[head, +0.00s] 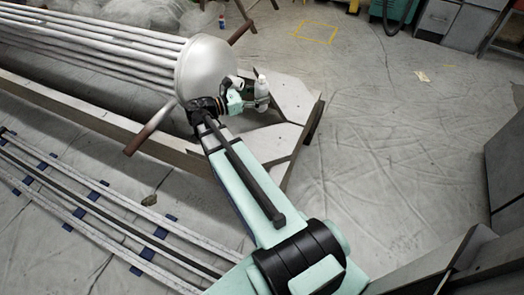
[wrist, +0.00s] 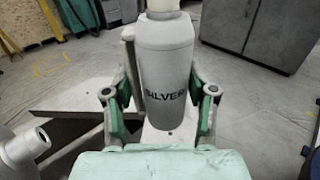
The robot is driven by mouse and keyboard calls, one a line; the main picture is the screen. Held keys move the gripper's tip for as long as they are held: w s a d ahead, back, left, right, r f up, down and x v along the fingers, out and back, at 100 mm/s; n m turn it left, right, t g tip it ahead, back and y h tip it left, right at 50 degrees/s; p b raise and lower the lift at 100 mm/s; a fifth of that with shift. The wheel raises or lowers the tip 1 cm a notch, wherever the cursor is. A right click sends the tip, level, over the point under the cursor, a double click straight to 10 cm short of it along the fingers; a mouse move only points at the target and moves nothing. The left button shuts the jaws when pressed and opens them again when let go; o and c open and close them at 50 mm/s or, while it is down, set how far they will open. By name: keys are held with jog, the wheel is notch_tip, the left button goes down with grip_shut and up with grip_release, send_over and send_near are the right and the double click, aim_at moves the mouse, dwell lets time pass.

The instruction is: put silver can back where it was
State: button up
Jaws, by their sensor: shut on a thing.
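The silver can (wrist: 166,70) is a pale grey-white bottle-shaped can with the word SILVER on its side. It stands upright between the fingers of my gripper (wrist: 166,105) in the wrist view, and the fingers are shut on it. In the head view the can (head: 262,92) and my gripper (head: 252,103) are small, beside the rounded end of a large tube bundle and over the grey platform. Whether the can's base touches the platform is unclear.
The platform (head: 290,98) has angled plates and an open edge at right. The large metal tube bundle (head: 205,68) lies close at left. Rails (head: 90,205) run along the floor at lower left. Cabinets (wrist: 262,30) stand farther back. The sheeted floor at right is mostly clear.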

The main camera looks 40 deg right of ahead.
jog(key=shift+s+f, duration=0.15)
jog(key=shift+s, duration=0.05)
jog(key=shift+d+f+b, duration=0.1)
jog(key=shift+f+b, duration=0.2)
jog(key=shift+b, duration=0.05)
notch_tip(320, 180, down, 19)
jog(key=b, duration=0.7)
jog(key=o, duration=0.7)
